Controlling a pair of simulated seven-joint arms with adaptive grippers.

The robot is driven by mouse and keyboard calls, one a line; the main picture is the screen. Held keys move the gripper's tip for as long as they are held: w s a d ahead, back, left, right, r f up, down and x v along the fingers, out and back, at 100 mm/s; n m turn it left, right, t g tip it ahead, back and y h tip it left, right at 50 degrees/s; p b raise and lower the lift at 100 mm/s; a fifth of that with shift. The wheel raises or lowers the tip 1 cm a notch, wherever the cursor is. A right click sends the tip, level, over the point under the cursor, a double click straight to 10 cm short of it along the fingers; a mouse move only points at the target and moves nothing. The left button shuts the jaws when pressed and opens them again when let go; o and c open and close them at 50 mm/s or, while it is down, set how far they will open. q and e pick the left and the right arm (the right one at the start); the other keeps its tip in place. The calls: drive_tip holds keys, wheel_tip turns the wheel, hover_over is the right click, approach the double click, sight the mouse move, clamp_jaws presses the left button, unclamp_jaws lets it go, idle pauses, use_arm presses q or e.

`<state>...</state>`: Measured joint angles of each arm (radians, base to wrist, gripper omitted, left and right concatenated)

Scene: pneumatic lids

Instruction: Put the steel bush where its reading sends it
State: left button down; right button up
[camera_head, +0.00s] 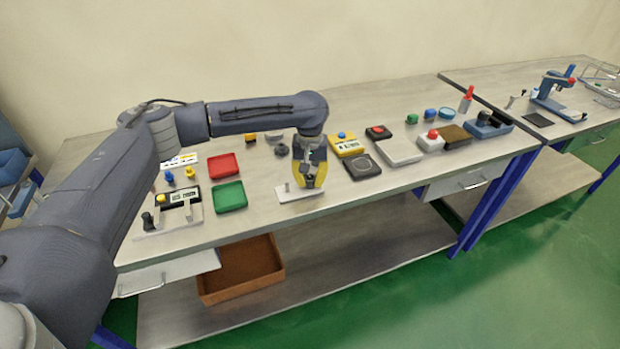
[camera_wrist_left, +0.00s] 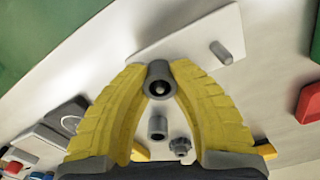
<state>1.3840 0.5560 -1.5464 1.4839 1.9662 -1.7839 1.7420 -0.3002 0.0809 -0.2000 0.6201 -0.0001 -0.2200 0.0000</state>
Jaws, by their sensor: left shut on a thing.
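My left gripper (camera_head: 308,181) is low over the front part of the bench, beside a white plate (camera_head: 312,193) with a short upright grey pin. In the left wrist view its yellow fingers (camera_wrist_left: 160,80) are shut on a small grey hollow cylinder, which looks like the steel bush (camera_wrist_left: 160,71). The white plate (camera_wrist_left: 190,42) and its grey pin (camera_wrist_left: 222,52) show just beyond the fingertips, with the bush apart from the pin. In the head view the fingers hide the bush. A measuring fixture with a display (camera_head: 180,197) stands at the left. My right gripper is not in view.
A red tray (camera_head: 224,164) and a green tray (camera_head: 230,196) lie left of the gripper. Yellow (camera_head: 349,143) and dark (camera_head: 362,167) units stand to its right. Another grey hollow part (camera_wrist_left: 157,127) and a knurled part (camera_wrist_left: 180,146) show in the left wrist view.

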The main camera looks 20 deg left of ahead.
use_arm(q)
drive_tip(key=shift+f, duration=0.15)
drive_tip(key=c, duration=0.7)
unclamp_jaws()
drive_tip(key=shift+r, duration=3.5)
